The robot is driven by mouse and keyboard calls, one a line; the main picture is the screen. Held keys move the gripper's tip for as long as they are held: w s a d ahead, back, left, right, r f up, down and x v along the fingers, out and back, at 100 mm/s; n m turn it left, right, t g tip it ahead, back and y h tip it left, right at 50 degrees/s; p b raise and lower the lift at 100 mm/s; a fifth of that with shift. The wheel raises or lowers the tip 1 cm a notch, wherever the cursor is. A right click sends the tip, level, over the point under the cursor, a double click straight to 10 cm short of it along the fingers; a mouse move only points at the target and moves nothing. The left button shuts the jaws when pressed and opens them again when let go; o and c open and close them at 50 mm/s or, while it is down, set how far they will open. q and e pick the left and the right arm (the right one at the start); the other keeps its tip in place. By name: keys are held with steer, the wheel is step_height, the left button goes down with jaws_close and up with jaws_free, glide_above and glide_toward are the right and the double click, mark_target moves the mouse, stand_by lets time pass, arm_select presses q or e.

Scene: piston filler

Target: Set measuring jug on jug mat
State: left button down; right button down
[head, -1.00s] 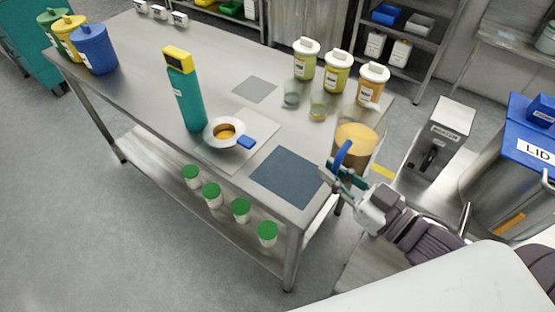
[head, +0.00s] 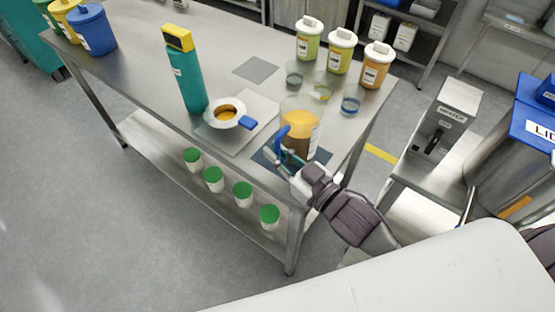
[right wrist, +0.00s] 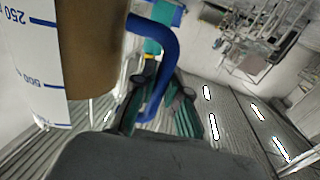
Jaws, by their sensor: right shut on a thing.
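The measuring jug (head: 301,115) is clear with a blue handle and holds orange-brown contents. It looks upright and is over the dark blue mat (head: 261,158) at the table's near right corner; I cannot tell whether its base touches the mat. The jug and my gripper hide most of this mat. My right gripper (head: 287,158) is shut on the jug's blue handle. In the right wrist view the fingers (right wrist: 155,108) close around the handle, beside the jug's wall (right wrist: 95,45) and its white scale label. My left gripper is not in view.
A funnel-like ring (head: 226,114) with a blue tab sits left of the jug, near a teal column (head: 187,80). Small glass cups (head: 352,103) and several lidded jars (head: 378,65) stand behind it on the right. The table's front edge and right corner are close.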

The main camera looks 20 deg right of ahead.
steer(key=shift+f, duration=1.35)
steer(key=shift+f, duration=0.1)
steer(key=c, duration=1.2)
jaws_free()
steer(key=shift+f, duration=0.15)
steer(key=shift+s+d, duration=0.1)
steer(key=shift+s, duration=0.2)
steer(key=b+v, duration=0.2)
steer(key=v, duration=0.9)
steer(key=shift+s, duration=0.25)
